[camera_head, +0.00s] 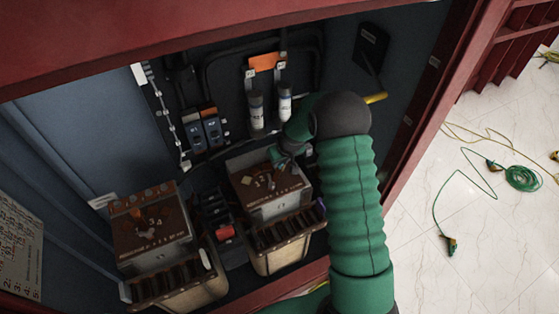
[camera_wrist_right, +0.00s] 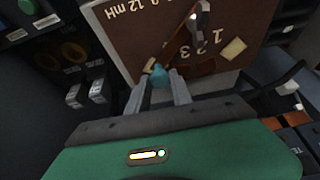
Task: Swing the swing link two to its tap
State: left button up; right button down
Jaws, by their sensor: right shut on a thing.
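My right gripper (camera_head: 279,158) reaches into the cabinet, over the brown top panel of the right-hand block (camera_head: 253,179). In the right wrist view its two grey fingers (camera_wrist_right: 160,84) are shut on a small teal knob (camera_wrist_right: 160,77). The knob sits at the near end of a slim brown swing link (camera_wrist_right: 177,42), which runs up and right to a metal pivot. The panel (camera_wrist_right: 135,40) carries the taps marked 1, 2 and 3, right of the link, and "12 mH". I cannot tell which tap the link's end touches. My left gripper is not in view.
A similar block (camera_head: 150,228) stands at the left. Between the blocks are dark terminals with a red part (camera_head: 225,232). Blue breakers (camera_head: 205,130) and two cylinders (camera_head: 257,108) are on the back wall. The red cabinet frame (camera_head: 425,100) borders the arm. Cables (camera_head: 522,178) lie on the floor outside.

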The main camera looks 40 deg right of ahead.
jog(key=shift+w+d+r, duration=0.15)
jog(key=shift+d+r, duration=0.05)
jog(key=c, duration=1.3)
grip_release()
jog(key=shift+o, duration=0.8)
jog(key=shift+f, duration=0.15)
jog(key=v, duration=1.6)
jog(key=shift+s+a+r+b, duration=0.15)
jog(key=shift+s+r+b, duration=0.1)
jog(key=shift+s+b, duration=0.15)
